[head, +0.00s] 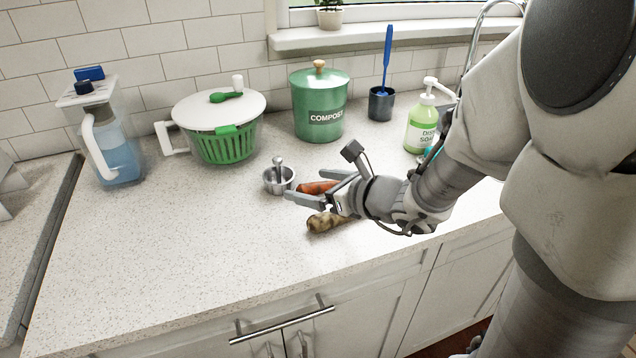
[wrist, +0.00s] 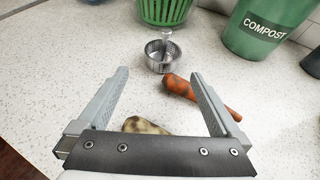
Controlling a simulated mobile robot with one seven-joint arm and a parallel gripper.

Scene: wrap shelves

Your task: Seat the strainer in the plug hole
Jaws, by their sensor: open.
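The strainer (head: 279,181), a small metal cup with an upright knobbed post in its middle, stands upright on the counter. In the wrist view the strainer (wrist: 162,56) is ahead of the fingertips, near the top centre. My gripper (head: 308,189) is open and empty, with its fingers pointing toward the strainer but apart from it. Its two fingers (wrist: 160,84) spread wide in the wrist view. The plug hole is not visible; my arm covers the right of the counter, where a curved tap (head: 476,40) shows behind.
A carrot (head: 316,187) and a brown root vegetable (head: 322,222) lie by my gripper. Behind stand a green salad spinner (head: 228,146), a compost bin (head: 318,105), a brush holder (head: 381,104) and a soap bottle (head: 420,128). A water jug (head: 122,150) is left. The front-left counter (head: 160,260) is clear.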

